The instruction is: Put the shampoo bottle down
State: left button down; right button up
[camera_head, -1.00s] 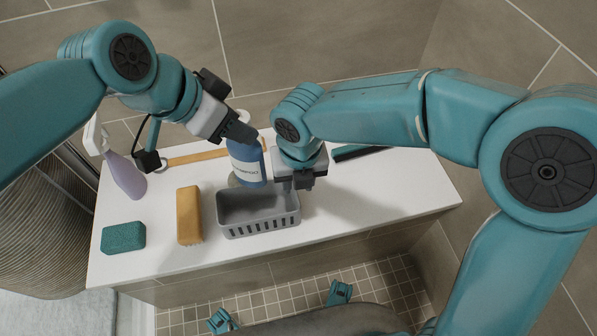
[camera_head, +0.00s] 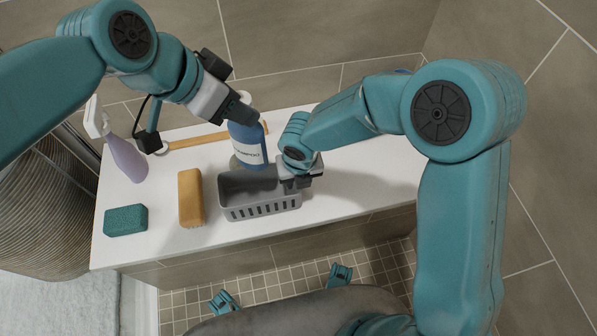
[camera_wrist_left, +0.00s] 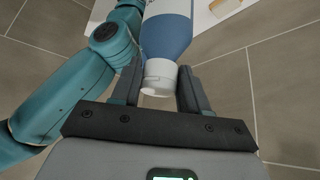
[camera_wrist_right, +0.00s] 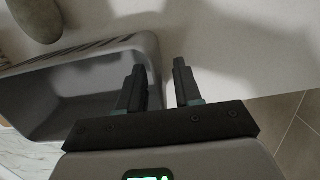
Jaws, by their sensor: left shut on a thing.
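The blue shampoo bottle (camera_head: 247,145), with a white label, is upright or nearly so behind the grey basket. I cannot tell whether its base touches the white bench (camera_head: 350,185). My left gripper (camera_wrist_left: 160,85) is shut on its white cap (camera_wrist_left: 159,77), which shows between the fingers in the left wrist view. My right gripper (camera_wrist_right: 160,80) is at the right end of the grey basket (camera_head: 262,212). In the right wrist view its fingers are apart, one over the basket's inside (camera_wrist_right: 85,90) and one outside, with the end wall between them.
A lilac spray bottle (camera_head: 127,158), a green sponge (camera_head: 126,220) and an orange-brown brush (camera_head: 191,197) are on the left. A long wooden handle (camera_head: 195,141) lies behind. A grey rounded object (camera_wrist_right: 38,18) is beyond the basket. The bench's right part is clear.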

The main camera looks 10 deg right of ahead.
aim_at(245, 164)
jog(key=shift+c, duration=0.3)
grip_shut()
pick_arm(q)
notch_tip(245, 164, down, 12)
jog(key=shift+f+n+t+y, duration=0.2)
jog(key=shift+n+t+y, duration=0.2)
jog(key=shift+n, duration=0.8)
jog(key=shift+f, duration=2.1)
jog(key=c, duration=0.6)
grip_release()
jog(key=shift+f, duration=0.2)
jog(key=shift+o, duration=0.2)
